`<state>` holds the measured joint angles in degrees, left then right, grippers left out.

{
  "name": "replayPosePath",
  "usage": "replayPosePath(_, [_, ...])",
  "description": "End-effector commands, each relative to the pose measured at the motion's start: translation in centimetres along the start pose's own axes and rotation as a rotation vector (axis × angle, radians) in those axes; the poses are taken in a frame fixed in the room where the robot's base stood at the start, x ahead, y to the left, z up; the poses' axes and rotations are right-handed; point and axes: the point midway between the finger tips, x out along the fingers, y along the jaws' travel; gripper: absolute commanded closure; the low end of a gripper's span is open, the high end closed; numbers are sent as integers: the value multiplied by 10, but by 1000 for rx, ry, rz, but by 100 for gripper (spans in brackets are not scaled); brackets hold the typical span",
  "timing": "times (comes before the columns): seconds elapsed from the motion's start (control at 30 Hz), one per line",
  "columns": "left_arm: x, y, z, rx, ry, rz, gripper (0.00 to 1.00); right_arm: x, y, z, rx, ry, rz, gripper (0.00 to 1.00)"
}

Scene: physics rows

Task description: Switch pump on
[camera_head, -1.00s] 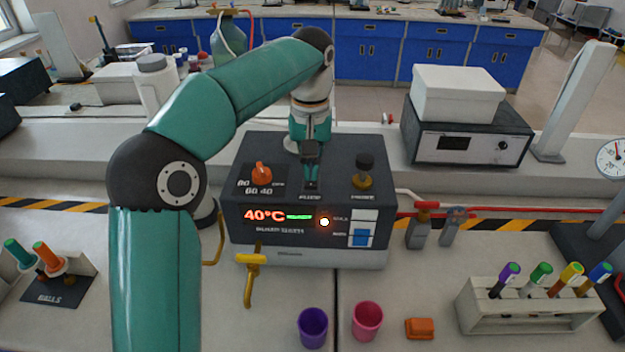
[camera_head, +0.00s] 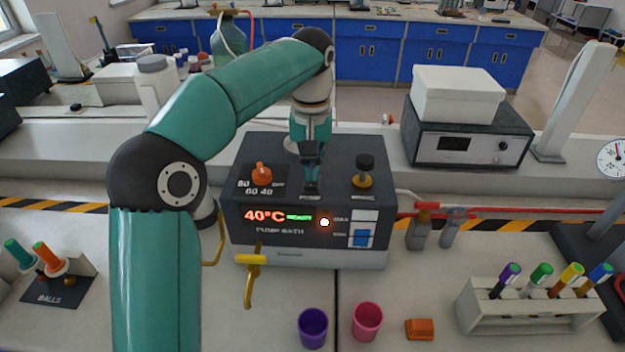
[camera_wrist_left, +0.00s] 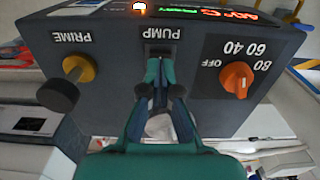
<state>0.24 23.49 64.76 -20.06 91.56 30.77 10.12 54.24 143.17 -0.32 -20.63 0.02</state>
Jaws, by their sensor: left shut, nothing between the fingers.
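The dark pump bath unit (camera_head: 285,257) stands on the bench in the middle, its display reading 40°C with a lit orange lamp (camera_head: 324,222). My left gripper (camera_head: 311,187) is shut and empty, pointing down at the top panel by the switch labelled PUMP. In the left wrist view the closed fingertips (camera_wrist_left: 160,64) are right at the PUMP switch (camera_wrist_left: 158,48) and cover part of it. Touch and the switch's position cannot be told. My right gripper is out of view.
An orange dial (camera_head: 262,174) and a black-topped PRIME knob (camera_head: 364,170) flank the switch. A yellow tap (camera_head: 250,260) sticks out in front. Purple (camera_head: 313,328) and pink (camera_head: 367,321) cups stand before the unit. A tube rack (camera_head: 530,305) is at right.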

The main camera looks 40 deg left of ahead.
Motion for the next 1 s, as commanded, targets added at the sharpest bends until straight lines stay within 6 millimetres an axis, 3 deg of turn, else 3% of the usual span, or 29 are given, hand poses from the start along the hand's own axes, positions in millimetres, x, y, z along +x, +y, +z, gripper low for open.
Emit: replayPosePath(1.0, [15,1,0,1,0,0,100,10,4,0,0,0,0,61])
